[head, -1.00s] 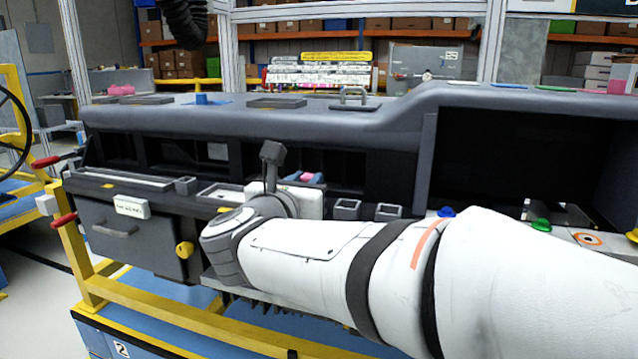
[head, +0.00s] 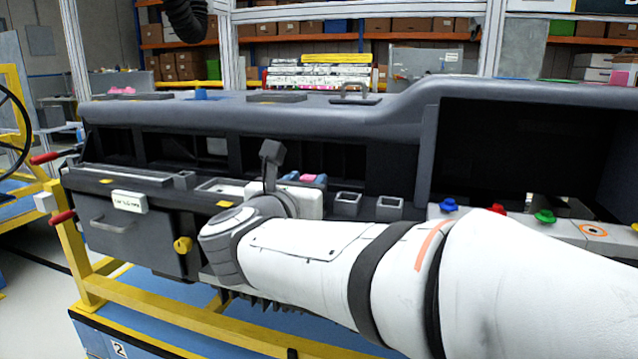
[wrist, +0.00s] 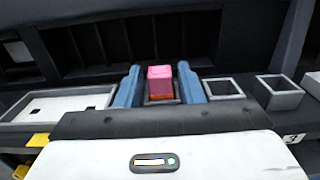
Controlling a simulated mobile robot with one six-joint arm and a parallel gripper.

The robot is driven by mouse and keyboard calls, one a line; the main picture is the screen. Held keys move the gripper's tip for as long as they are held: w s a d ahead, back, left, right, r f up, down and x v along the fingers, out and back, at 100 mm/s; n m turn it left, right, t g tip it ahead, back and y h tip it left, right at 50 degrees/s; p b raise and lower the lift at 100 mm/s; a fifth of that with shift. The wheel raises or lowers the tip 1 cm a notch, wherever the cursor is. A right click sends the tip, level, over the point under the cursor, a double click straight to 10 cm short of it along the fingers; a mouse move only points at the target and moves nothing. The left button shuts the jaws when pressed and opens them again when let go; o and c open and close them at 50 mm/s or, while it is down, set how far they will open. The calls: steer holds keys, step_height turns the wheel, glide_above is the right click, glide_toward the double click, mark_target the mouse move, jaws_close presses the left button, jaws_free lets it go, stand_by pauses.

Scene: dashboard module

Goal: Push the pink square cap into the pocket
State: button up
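The pink square cap (wrist: 160,74) stands between my gripper's two blue fingers in the wrist view, its lower part darker red. It appears to sit in or just over a grey-rimmed square pocket (wrist: 176,101), with its top well above the rim. How deep it sits is hidden. My gripper (wrist: 160,84) is open around the cap, with a narrow gap showing on each side. In the head view the cap (head: 307,178) is a small pink patch between the fingers, partly hidden by my white wrist.
Two empty square pockets (wrist: 224,88) (wrist: 279,92) stand to the right of the cap. A white-floored tray (wrist: 62,104) lies to the left. Dark dashboard openings (head: 170,150) rise behind. Coloured knobs (head: 545,216) stand farther right.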

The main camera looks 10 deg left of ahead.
steer(key=shift+o, duration=1.3)
steer(key=shift+s, duration=0.1)
steer(key=s, duration=0.7)
steer(key=shift+s+a+p, duration=0.3)
steer(key=shift+a, duration=0.05)
